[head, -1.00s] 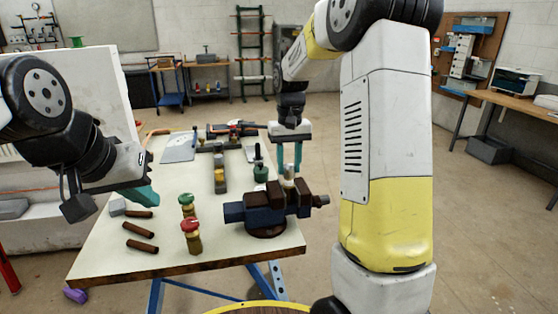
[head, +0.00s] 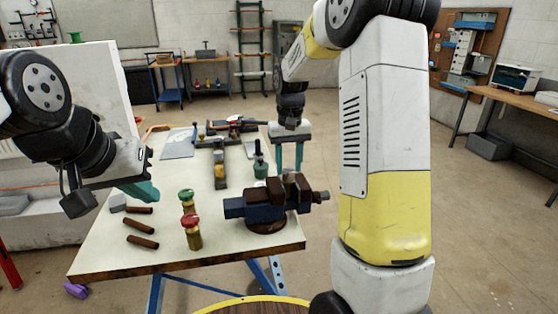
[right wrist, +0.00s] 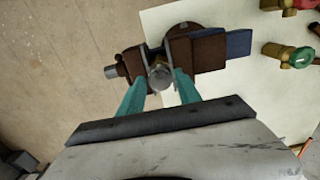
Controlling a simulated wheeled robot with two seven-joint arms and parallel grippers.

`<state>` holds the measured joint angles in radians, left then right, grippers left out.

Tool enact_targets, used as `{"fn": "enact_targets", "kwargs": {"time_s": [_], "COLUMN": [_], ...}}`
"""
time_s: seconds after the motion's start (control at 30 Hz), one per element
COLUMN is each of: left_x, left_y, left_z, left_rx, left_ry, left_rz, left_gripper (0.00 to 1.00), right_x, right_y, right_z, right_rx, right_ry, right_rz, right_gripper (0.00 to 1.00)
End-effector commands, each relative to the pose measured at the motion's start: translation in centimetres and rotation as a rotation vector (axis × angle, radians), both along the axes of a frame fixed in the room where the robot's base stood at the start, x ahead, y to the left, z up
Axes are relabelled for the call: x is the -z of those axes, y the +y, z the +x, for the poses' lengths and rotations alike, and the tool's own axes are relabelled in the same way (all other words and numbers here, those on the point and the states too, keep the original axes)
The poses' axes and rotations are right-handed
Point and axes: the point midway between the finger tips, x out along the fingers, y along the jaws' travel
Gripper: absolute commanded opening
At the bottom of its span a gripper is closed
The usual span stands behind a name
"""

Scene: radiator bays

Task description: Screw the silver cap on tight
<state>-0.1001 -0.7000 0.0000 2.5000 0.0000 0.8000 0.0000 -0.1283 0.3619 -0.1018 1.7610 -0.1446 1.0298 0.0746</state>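A blue and brown vise (head: 258,210) stands at the table's right front corner; it also shows in the right wrist view (right wrist: 209,52). Between its jaws is a small upright fitting with a round silver-looking top, which I take to be the silver cap (right wrist: 160,76). My right gripper (head: 289,172) points straight down over the vise. In the right wrist view its teal fingers stand apart on either side of the cap, with slight gaps. Whether they touch it is hard to see. My left gripper (head: 146,194) hangs over the table's left edge, seen side-on, with nothing visible in it.
On the table (head: 180,262) are a red-topped brass valve (head: 193,232), a green-topped valve (head: 187,200), brown rods (head: 142,242), a grey block (head: 117,202) and a green bottle-like item (head: 260,165). More tools lie at the back.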

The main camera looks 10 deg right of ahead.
Motion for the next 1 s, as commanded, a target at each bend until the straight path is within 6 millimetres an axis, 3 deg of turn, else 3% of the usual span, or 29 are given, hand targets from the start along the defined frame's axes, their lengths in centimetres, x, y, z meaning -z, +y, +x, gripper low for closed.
{"fn": "enact_targets", "kwargs": {"time_s": [0.07,0.43,0.8,1.0], "left_x": [0.0,0.0,0.0,0.0], "left_y": [0.0,0.0,0.0,0.0], "left_z": [0.0,0.0,0.0,0.0], "left_rx": [0.000,0.000,0.000,0.000], "left_ry": [0.000,0.000,0.000,0.000], "left_rz": [0.000,0.000,0.000,0.000], "left_gripper": [0.00,0.00,0.00,0.00], "right_x": [0.0,-0.4,-6.2,-7.7], "right_y": [0.0,0.0,0.0,0.0], "right_z": [0.0,0.0,0.1,0.0], "right_rx": [0.000,0.000,0.000,0.000], "right_ry": [0.000,-0.001,-0.003,0.000], "right_rz": [0.000,0.000,0.000,0.000], "right_gripper": [0.58,0.58,0.58,0.58]}}
